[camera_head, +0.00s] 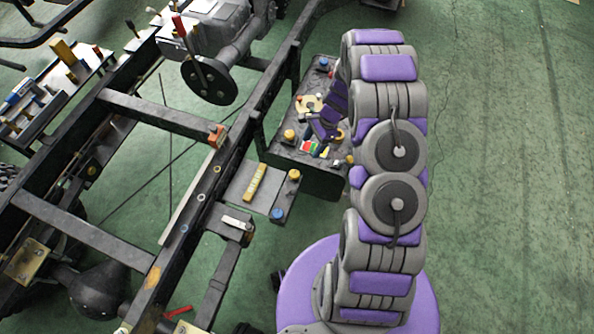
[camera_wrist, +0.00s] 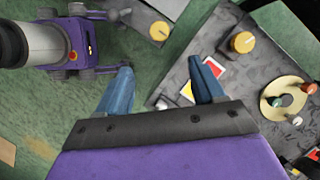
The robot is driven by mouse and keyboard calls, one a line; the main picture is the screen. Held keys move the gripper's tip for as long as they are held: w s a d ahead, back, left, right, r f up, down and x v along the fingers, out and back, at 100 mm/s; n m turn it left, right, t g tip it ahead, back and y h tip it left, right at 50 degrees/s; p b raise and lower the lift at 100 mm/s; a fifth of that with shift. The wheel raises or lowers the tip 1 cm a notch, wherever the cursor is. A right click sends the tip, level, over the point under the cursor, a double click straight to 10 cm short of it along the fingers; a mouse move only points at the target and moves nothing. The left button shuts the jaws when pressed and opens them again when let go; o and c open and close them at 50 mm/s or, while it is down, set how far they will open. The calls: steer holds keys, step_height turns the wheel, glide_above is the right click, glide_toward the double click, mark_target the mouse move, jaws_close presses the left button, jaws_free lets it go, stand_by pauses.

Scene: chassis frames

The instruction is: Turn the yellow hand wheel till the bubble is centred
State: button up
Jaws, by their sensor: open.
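Another yellow wheel (camera_head: 290,135) stands on the dark tray behind. In the wrist view, one yellow wheel (camera_wrist: 243,42) is on the dark tray and another yellow wheel (camera_wrist: 159,31) is on a narrow plate at the top. My gripper (camera_wrist: 161,72) is open and empty, its blue fingers apart from both wheels. It is partly hidden in the head view.
A blue knob (camera_head: 277,214) sits in front of the yellow wheel. Chassis rails (camera_head: 165,262) fill the left. Green floor (camera_head: 500,160) is clear at right.

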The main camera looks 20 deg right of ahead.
mark_target(295, 173)
steer(key=b+x, duration=0.3)
steer(key=x, duration=1.3)
steer(key=shift+a+f, duration=0.1)
steer(key=shift+f, duration=0.25)
steer(key=c, duration=1)
steer(key=shift+w+r+n, duration=0.1)
steer(key=shift+n, duration=0.2)
